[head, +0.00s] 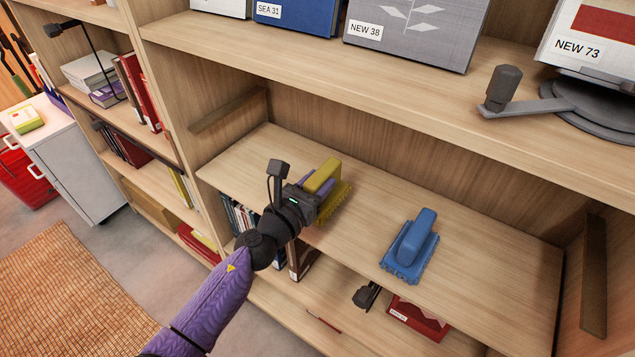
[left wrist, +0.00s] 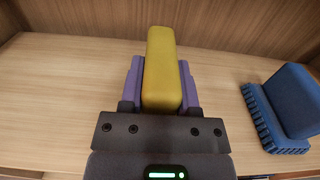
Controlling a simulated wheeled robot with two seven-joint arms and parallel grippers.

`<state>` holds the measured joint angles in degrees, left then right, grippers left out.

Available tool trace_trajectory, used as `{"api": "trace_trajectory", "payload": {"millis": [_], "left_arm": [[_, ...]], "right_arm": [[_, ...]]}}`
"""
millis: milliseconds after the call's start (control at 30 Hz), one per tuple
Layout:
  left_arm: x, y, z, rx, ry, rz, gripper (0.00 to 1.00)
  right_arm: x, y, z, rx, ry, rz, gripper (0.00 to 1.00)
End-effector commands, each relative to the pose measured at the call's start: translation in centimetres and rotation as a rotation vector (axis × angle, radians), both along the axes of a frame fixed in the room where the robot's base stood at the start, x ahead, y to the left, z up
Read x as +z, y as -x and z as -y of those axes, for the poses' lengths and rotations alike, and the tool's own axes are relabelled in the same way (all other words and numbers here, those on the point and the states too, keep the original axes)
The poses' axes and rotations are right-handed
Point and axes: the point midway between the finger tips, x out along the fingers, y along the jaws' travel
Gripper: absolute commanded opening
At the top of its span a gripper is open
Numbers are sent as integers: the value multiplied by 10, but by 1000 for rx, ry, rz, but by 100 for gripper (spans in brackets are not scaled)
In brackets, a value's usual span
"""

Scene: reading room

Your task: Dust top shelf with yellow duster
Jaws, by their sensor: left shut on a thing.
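The yellow duster (head: 335,205) is at the left part of the middle shelf board (head: 290,150), bristles down. It appears to rest on the board, though I cannot tell for certain. My left gripper (head: 318,184) is shut on its handle. In the left wrist view the purple fingers (left wrist: 160,85) sit on both sides of the yellow handle (left wrist: 162,50); the bristles are hidden there. The upper shelf (head: 330,60) carries books and a grey device. My right gripper is not in view.
A blue duster (head: 412,245) lies on the same board to the right, and also shows in the left wrist view (left wrist: 285,105). Uprights close the bay left and right. Books (head: 415,320) stand below. On the upper shelf, a grey device (head: 570,105) has a protruding handle.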

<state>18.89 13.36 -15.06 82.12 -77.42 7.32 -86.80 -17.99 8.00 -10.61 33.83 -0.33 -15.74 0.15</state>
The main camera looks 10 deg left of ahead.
Motion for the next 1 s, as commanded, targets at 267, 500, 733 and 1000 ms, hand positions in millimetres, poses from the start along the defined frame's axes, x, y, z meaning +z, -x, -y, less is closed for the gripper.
{"api": "trace_trajectory", "payload": {"millis": [267, 500, 733, 1000], "left_arm": [[-1, 16, -6, 1, 0, -1, 0], [-1, 42, -16, 1, 1, -1, 0], [-2, 66, -24, 1, -1, -2, 0], [-3, 95, -34, 0, 1, -3, 0]], "right_arm": [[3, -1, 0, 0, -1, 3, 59], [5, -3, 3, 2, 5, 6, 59], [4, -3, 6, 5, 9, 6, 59], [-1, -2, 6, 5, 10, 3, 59]]}}
